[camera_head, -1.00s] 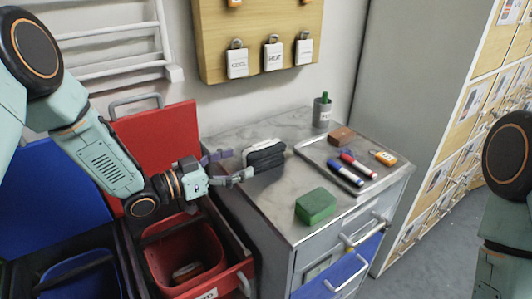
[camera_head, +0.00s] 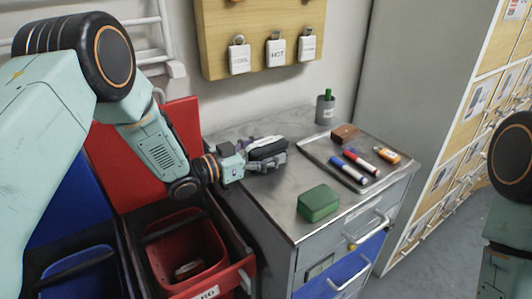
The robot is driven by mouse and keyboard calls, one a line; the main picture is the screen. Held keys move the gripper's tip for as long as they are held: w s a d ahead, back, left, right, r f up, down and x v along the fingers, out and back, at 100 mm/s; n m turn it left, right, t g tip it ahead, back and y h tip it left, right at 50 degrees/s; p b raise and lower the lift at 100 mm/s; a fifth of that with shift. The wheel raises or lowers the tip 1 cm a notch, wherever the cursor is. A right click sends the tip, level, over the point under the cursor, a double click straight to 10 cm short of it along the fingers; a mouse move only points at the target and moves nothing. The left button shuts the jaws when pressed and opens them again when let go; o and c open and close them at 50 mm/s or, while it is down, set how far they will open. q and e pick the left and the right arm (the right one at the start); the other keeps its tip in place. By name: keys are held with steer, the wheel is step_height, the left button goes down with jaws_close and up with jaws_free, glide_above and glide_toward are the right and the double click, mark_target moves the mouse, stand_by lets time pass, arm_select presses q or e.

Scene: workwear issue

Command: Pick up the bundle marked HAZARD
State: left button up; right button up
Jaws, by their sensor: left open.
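A dark bundle with a pale grey-white part (camera_head: 267,146) lies on the grey cabinet top (camera_head: 240,135), near its back left. I cannot read any HAZARD mark on it. My left gripper (camera_head: 264,154) reaches in from the left with its jaws open. One finger is in front of the bundle and the other is mostly hidden behind it. I cannot tell whether the fingers touch it. My right gripper is out of view; only part of that arm shows at the right edge.
A green block (camera_head: 318,203) sits at the cabinet's front. A tray (camera_head: 320,157) with markers, a brown block and an orange-tagged item is at right; a pen cup (camera_head: 325,110) stands behind. An open red bin (camera_head: 187,255) and blue bin (camera_head: 80,275) are at left.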

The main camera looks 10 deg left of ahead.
arm_select(q)
steer(key=shift+a, duration=0.1)
steer(key=shift+c, duration=0.2)
steer(key=c, duration=1.3)
